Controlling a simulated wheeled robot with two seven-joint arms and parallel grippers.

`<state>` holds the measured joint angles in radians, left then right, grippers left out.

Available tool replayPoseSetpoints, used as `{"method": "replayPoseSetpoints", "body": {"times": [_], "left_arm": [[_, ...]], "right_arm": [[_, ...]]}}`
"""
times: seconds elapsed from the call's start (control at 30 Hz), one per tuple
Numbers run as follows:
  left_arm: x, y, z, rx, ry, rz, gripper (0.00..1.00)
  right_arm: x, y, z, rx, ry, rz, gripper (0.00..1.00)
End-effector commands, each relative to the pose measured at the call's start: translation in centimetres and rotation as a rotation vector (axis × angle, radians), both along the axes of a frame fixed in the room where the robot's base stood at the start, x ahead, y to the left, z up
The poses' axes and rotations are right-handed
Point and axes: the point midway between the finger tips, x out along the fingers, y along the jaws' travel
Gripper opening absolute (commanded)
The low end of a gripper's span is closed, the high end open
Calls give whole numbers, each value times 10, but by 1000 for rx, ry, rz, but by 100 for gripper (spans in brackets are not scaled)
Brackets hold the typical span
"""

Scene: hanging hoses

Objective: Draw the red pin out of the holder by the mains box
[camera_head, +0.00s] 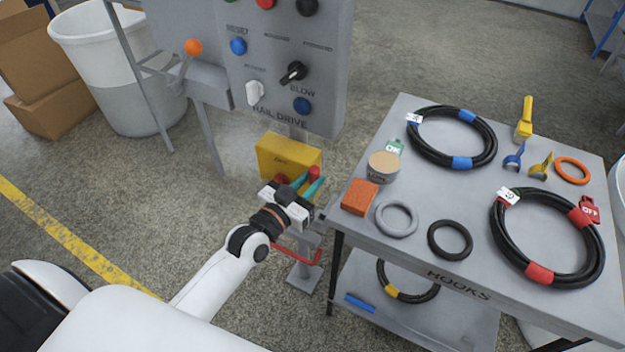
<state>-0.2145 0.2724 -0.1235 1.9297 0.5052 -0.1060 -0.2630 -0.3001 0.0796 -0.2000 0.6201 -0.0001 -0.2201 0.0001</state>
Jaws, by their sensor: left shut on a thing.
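The yellow mains box (288,150) is below the grey control panel, left of the table. My left gripper (308,182) is in front of its lower right corner, with teal fingers shut on the red pin (314,172). Only a small red part of the pin shows at the fingertips. The fingers and wrist hide the rest and the holder, so I cannot tell how far the pin sits in it. Another red part (282,178) shows just left of the fingers. My right gripper is not in view.
A red curved bar (300,257) and a grey post foot (303,279) are below my wrist. The grey table (465,190) with hoses, rings and an orange block (360,197) is close on the right. The control panel (292,50) rises behind.

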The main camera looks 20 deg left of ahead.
Motion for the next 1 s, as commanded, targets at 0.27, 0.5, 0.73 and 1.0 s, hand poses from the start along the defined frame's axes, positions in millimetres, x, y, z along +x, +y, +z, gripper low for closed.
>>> {"method": "replayPoseSetpoints", "body": {"times": [0.27, 0.5, 0.73, 1.0], "left_arm": [[-4, 5, 14, 1, 1, 0, 0], [-12, 6, 15, 0, 1, 0, 0], [-30, 7, 15, 0, 1, 0, 0], [-52, 9, 14, 1, 2, 0, 0]], "right_arm": [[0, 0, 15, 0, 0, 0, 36], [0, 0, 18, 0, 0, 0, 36], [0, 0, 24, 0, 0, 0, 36], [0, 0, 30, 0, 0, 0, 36]]}}
